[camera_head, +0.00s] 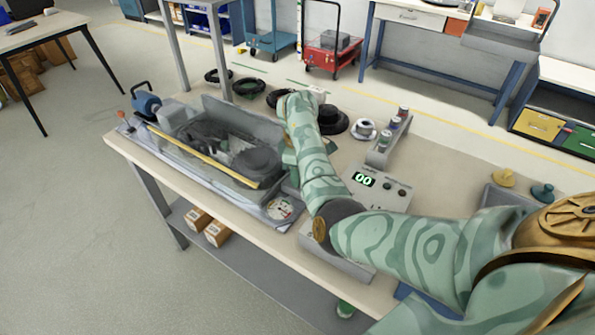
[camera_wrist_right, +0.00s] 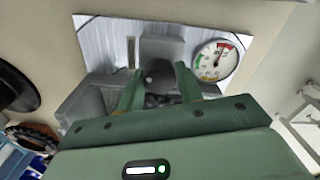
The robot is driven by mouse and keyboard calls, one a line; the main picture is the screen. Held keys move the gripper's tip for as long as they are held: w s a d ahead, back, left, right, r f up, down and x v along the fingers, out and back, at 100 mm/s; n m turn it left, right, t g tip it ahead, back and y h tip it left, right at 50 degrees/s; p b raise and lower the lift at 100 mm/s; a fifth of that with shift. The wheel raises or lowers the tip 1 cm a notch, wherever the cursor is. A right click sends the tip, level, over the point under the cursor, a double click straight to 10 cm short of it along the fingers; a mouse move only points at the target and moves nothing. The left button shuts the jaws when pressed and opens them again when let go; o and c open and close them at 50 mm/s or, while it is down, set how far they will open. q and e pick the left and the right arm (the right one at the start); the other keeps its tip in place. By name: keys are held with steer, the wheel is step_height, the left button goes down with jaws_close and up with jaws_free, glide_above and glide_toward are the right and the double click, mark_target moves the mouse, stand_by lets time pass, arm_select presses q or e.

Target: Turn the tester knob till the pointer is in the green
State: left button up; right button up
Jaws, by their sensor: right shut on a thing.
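The tester is a grey unit on a pale plate (camera_wrist_right: 100,40), in the right wrist view. Its dark round knob (camera_wrist_right: 159,72) sits between the two green fingers of my right gripper (camera_wrist_right: 160,84), which is shut on it. A round white gauge (camera_wrist_right: 214,61) with green and red zones is right of the knob. Its pointer is too small to read surely. In the head view the gauge (camera_head: 280,207) lies at the plate's near corner, and my right arm reaches across the bench, its fingertips hidden. My left gripper is not in view.
Black rings (camera_head: 249,87), a cup (camera_head: 364,128) and small jars (camera_head: 394,122) lie farther back.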

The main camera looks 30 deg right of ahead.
steer(key=n, duration=0.5)
steer(key=shift+n, duration=0.3)
steer(key=n+p, duration=0.1)
steer(key=n, duration=0.4)
steer(key=shift+w+n, duration=0.1)
steer(key=shift+n, duration=0.3)
steer(key=o, duration=1)
steer(key=shift+r, duration=0.1)
